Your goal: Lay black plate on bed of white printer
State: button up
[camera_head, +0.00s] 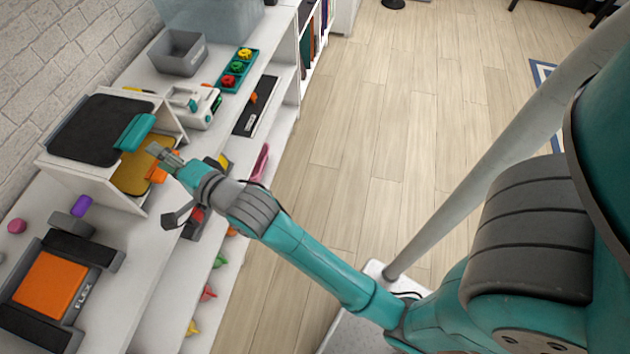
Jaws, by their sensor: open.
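The white printer (62,170) is a box at the left with an open front. A gold-yellow sheet (130,178) with an orange tab (158,170) lies on its bed. A dark, rounded square panel (85,135) covers its top; I cannot tell whether it is loose. A flat black piece (263,92) with a small orange part and a white label lies farther back on the counter. I cannot tell which is the black plate. My gripper (160,153) is open and empty at the printer's front, close to the orange tab; contact is unclear.
A black machine with an orange bed, marked FLEX (50,285), stands at the near left. A white-teal device (193,105), a grey bin (180,55) and a teal tray (238,70) of coloured knobs stand behind the printer. Open floor lies right of the counter.

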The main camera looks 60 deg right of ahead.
jog(key=s+d+f+n+g, duration=0.1)
jog(key=s+f+n, duration=0.4)
jog(key=s, duration=0.5)
jog(key=s+f+n, duration=0.3)
jog(key=s+f, duration=0.3)
jog(key=s, duration=0.3)
jog(key=s+n+g, duration=0.2)
jog(key=s+n, duration=0.7)
jog(key=s, duration=1.4)
jog(key=shift+s+d+r+n+h, duration=0.15)
jog(key=shift+d+r+n+h, duration=0.15)
jog(key=shift+r, duration=0.15)
